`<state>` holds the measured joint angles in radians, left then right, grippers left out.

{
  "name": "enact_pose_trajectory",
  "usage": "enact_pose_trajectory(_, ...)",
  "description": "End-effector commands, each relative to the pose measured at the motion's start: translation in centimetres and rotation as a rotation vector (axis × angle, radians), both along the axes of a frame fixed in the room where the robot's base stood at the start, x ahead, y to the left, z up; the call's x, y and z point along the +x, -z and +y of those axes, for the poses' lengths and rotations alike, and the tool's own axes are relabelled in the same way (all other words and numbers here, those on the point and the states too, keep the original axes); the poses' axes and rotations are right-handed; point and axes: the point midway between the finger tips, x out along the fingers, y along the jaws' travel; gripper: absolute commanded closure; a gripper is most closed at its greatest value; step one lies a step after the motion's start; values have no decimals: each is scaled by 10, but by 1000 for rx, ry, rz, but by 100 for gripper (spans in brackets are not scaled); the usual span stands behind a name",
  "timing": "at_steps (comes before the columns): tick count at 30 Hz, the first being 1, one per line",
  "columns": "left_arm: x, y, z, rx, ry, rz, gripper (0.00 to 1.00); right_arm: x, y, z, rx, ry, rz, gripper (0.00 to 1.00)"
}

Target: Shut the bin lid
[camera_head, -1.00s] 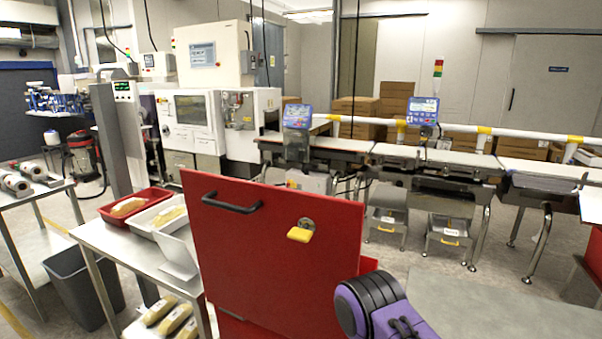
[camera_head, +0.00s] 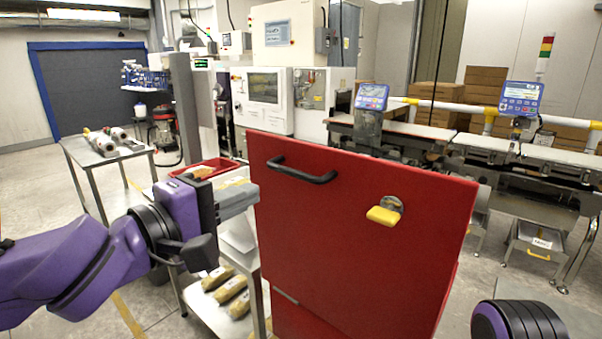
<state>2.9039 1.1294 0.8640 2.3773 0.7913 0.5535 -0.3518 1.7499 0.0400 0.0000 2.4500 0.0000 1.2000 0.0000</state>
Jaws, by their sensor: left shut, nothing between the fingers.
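The red bin lid (camera_head: 350,245) stands raised as a broad upright panel in the middle of the head view. It carries a black bar handle (camera_head: 302,171) near its upper left and a yellow latch (camera_head: 383,215) on a round metal mount near its right side. Part of the red bin body (camera_head: 300,322) shows below it. My left gripper (camera_head: 250,197) is shut and empty, its fingertips at the lid's left edge in the picture. I cannot tell if they touch it. My right gripper is out of view; only a purple and black part of my right arm shows at the bottom right.
A steel table with a red tray (camera_head: 205,167) stands behind my left gripper, with wrapped loaves (camera_head: 230,291) on its lower shelf. Another steel table with rolls (camera_head: 103,143) is at the left. The checkweigher belt (camera_head: 440,137) runs behind the lid. Floor is open at the far left.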

Motion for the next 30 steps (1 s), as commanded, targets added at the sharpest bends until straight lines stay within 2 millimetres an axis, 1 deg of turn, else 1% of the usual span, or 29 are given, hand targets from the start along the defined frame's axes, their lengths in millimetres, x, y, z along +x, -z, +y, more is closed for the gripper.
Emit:
enact_pose_trajectory(1, -9, -17, 3, -27, 12, -40, 100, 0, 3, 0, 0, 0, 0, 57)
enact_pose_trajectory(2, -12, -24, 3, -36, 19, -54, 100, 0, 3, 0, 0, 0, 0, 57)
enact_pose_trajectory(3, -14, -30, 3, -43, 23, -67, 100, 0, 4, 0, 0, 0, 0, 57)
enact_pose_trajectory(5, -11, -32, 1, -45, 24, -72, 100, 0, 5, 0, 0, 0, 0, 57)
enact_pose_trajectory(8, 1, -30, -9, -41, 24, -69, 100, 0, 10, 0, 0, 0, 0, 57)
enact_pose_trajectory(12, 27, -31, -27, -41, 25, -66, 100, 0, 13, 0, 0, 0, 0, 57)
enact_pose_trajectory(21, 77, -36, -63, -44, 23, -65, 100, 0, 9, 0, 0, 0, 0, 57)
enact_pose_trajectory(25, 91, -37, -73, -43, 23, -66, 100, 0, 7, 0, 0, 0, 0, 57)
enact_pose_trajectory(30, 97, -37, -78, -44, 23, -68, 100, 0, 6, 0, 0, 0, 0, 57)
